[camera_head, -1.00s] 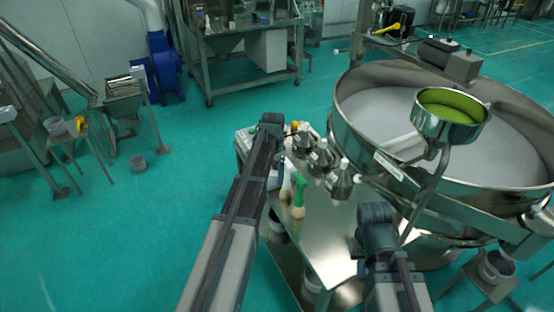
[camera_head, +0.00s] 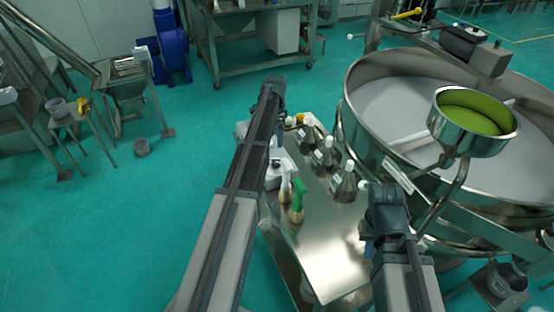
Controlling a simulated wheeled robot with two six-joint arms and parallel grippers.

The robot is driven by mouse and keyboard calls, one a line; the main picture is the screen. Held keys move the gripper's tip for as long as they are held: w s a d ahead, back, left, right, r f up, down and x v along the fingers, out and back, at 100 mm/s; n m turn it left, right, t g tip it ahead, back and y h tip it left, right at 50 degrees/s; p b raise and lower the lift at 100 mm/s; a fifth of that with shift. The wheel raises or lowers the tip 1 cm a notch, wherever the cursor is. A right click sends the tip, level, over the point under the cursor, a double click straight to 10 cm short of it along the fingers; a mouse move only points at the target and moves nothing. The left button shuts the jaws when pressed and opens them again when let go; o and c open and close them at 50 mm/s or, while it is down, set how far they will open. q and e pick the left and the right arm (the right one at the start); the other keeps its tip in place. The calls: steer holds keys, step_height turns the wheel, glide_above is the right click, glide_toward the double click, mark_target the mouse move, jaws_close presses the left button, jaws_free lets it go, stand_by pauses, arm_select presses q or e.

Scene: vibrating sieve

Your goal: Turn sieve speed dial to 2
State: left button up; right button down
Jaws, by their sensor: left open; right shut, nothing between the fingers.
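The large round steel sieve (camera_head: 358,118) stands at the right, with a pale mesh surface and a small steel hopper (camera_head: 455,138) with a green inside above it. I cannot make out a speed dial or its numbers. My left gripper (camera_head: 273,82) is at the end of the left arm, above the far end of the steel cart and left of the sieve, touching nothing that I can see; its fingers are hard to make out. My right gripper (camera_head: 382,190) is low, beside the sieve's near left rim, with its fingers largely hidden. Nothing shows in either gripper.
A bucket (camera_head: 505,282) stands at the lower right. The green floor (camera_head: 90,230) at the left is largely clear.

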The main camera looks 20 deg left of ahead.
mark_target(276, 161)
arm_select(q)
step_height(276, 161, down, 14)
steer(key=b, duration=1.3)
steer(key=shift+w+b, duration=0.1)
steer(key=shift+b, duration=0.2)
steer(key=shift+r, duration=0.1)
jaws_close()
